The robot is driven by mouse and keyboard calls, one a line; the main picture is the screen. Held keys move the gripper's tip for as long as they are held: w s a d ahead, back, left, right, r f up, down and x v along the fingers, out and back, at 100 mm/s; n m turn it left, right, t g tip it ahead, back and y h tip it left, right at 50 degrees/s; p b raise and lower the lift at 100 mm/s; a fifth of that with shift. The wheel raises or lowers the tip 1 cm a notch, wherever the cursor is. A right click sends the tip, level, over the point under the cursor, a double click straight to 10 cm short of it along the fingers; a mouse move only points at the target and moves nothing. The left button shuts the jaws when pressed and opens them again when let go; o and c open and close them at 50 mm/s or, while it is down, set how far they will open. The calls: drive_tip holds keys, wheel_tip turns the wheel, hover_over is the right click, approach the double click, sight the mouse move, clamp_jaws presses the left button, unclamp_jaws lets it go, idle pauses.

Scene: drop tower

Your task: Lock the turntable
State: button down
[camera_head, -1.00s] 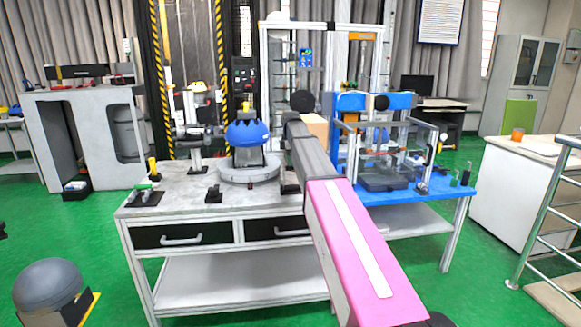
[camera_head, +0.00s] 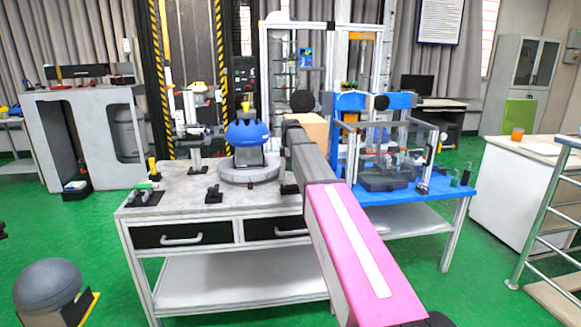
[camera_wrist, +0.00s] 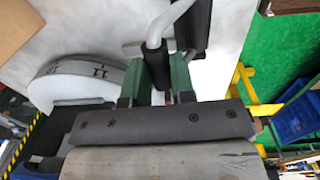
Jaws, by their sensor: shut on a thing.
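The turntable (camera_head: 250,173) is a round grey disc on the grey-topped bench, carrying a stand with a blue dome (camera_head: 247,134) on top. In the wrist view the turntable (camera_wrist: 75,86) is a pale disc with dark marks on the left. My gripper (camera_wrist: 157,78) has green fingers on both sides of a black-gripped lever (camera_wrist: 155,58) with a pale bent rod, and it is shut on this lever, beside the turntable. In the head view my arm hides most of the gripper and lever.
A cardboard-coloured box (camera_head: 313,127) is behind my arm. A blue table (camera_head: 400,197) with a clear-walled rig adjoins on the right. Green floor is open in front.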

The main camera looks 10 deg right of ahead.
drive_tip(key=s+t, duration=0.2)
drive_tip(key=s+r+t, duration=0.1)
drive_tip(key=s+t, duration=0.1)
drive_tip(key=shift+s, duration=0.1)
drive_tip(key=s+f+t, duration=0.2)
drive_tip(key=s+t, duration=0.4)
drive_tip(key=shift+s, duration=0.2)
idle(0.6)
drive_tip(key=shift+s+f, duration=0.1)
drive_tip(key=shift+f, duration=0.05)
drive_tip(key=c, duration=1)
unclamp_jaws()
drive_tip(key=v, duration=1)
drive_tip(key=shift+s+r, duration=0.25)
drive_tip(key=shift+r, duration=0.05)
